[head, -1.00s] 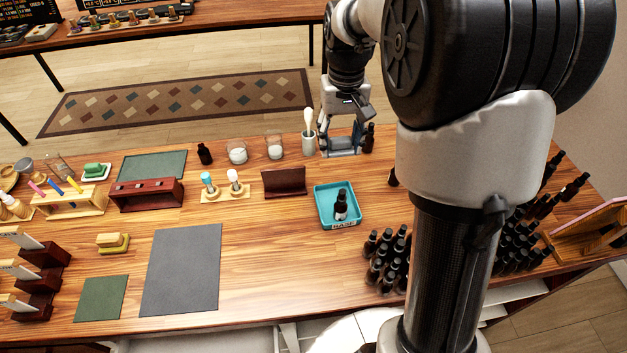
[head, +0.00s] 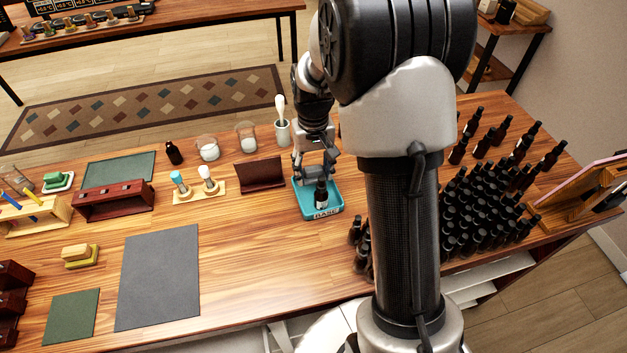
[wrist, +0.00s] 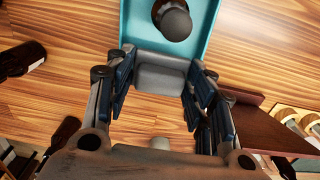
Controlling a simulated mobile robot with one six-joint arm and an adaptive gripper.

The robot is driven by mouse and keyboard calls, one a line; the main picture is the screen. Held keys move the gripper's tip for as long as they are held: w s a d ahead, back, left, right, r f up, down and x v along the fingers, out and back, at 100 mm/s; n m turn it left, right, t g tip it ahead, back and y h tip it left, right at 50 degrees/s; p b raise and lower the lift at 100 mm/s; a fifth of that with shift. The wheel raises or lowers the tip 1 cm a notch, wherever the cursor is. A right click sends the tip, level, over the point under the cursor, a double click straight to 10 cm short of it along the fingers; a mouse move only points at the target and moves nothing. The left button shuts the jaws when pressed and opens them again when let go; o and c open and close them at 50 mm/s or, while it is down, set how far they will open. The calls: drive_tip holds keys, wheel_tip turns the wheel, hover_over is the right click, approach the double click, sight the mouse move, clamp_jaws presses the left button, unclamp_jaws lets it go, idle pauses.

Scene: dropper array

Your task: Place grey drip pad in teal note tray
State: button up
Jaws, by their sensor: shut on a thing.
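The teal note tray (head: 337,204) sits on the wooden table, with a label on its front wall and a dark bottle (head: 321,194) standing in it. The tray also shows at the top of the wrist view (wrist: 127,22), with the bottle's round top (wrist: 174,22) inside. My gripper (head: 315,178) is at the tray's far side, behind the bottle. In the wrist view my gripper (wrist: 160,78) is shut on a small grey block, which I take as the grey drip pad (wrist: 161,77). The pad overlaps the tray's near edge there; I cannot tell its height or whether it touches.
A dark red-brown holder (head: 260,174) stands left of the tray. A white cup with a pestle (head: 283,132) stands behind it. Many dark bottles (head: 478,215) crowd the right. A large flat grey mat (head: 160,275) lies at front left. The table between mat and tray is clear.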

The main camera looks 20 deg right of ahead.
sight(313, 179)
drive_tip(key=shift+f+b, duration=0.5)
drive_tip(key=shift+f, duration=1.45)
drive_tip(key=shift+f, duration=0.2)
drive_tip(key=o, duration=0.8)
drive_tip(key=shift+o, duration=0.2)
drive_tip(key=shift+r, duration=0.15)
